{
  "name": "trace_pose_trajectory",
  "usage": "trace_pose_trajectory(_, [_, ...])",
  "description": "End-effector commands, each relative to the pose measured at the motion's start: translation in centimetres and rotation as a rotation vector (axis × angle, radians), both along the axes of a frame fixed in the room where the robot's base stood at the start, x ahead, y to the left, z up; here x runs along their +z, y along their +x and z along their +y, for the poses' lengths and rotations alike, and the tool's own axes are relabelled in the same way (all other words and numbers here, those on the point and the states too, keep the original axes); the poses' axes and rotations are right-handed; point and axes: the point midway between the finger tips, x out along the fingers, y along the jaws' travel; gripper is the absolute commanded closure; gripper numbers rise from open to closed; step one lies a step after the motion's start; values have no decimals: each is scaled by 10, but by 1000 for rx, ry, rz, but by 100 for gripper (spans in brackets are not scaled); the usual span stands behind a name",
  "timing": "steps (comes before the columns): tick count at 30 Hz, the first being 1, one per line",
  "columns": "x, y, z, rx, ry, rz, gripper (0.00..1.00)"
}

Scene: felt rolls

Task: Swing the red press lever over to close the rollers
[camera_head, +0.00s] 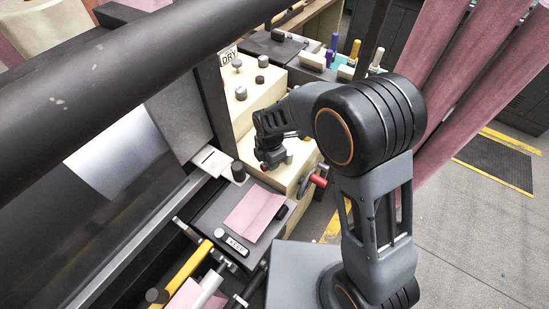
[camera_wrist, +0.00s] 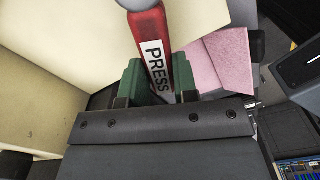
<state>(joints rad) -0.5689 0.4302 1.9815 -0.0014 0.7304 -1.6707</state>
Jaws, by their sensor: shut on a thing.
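The red press lever (camera_wrist: 150,42) shows in the wrist view, with a white "PRESS" label along it and a grey rounded end at the top. My gripper (camera_wrist: 157,82) has its green-padded fingers on either side of the lever and is shut on it. In the head view my gripper (camera_head: 270,155) is low beside the cream machine housing, and the lever is not clearly visible there. A large dark roller (camera_head: 110,62) crosses the upper left of the head view. I cannot tell whether the rollers are closed.
A handwheel with a red knob (camera_head: 318,181) is on the housing just right of my gripper. A pink felt piece (camera_head: 254,212) lies on a dark plate in front. Pink felt strips (camera_head: 468,85) hang at the right. Coloured handles stand behind. Open floor lies at far right.

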Motion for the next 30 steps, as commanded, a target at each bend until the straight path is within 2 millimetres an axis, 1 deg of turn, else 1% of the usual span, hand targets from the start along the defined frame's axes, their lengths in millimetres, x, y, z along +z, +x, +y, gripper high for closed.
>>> trace_pose_trajectory(9, [0, -1, 0, -1, 1, 2, 100])
trace_pose_trajectory(10, [0, -1, 0, -1, 1, 2, 72])
trace_pose_trajectory(18, [0, 0, -1, -3, 1, 1, 47])
trace_pose_trajectory(26, [2, 1, -1, -3, 1, 0, 47])
trace_pose_trajectory(29, [9, 1, -1, -3, 3, -3, 47])
trace_pose_trajectory(30, [15, 1, -1, -3, 3, -3, 47])
